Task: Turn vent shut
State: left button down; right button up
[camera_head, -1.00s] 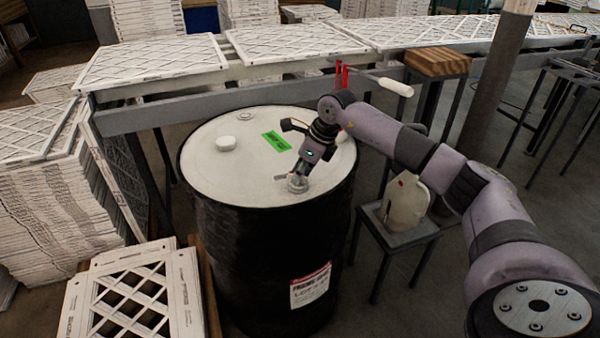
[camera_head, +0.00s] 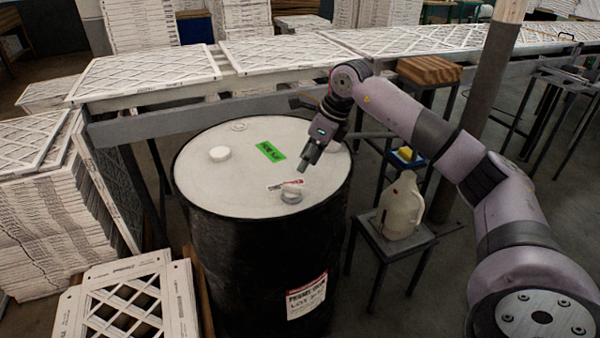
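A black drum (camera_head: 262,265) with a pale lid (camera_head: 235,185) stands in the middle. A small round grey fitting (camera_head: 291,194), which looks like the vent, sits near the lid's front right. A small red and white mark or part shows just behind it; whether it belongs to the fitting is unclear. My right gripper (camera_head: 305,163) points down above the lid, behind and slightly right of the fitting and apart from it. Nothing shows held in it, but its finger gap is too small to judge. My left gripper is out of view.
A white cap (camera_head: 220,153) and green label (camera_head: 270,151) are on the lid. A cream jug (camera_head: 400,206) stands on a small stool right of the drum. Filters cover the rack (camera_head: 150,119) behind; stacked filters (camera_head: 40,210) crowd the left.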

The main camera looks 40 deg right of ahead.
jog(key=shift+v, duration=1.25)
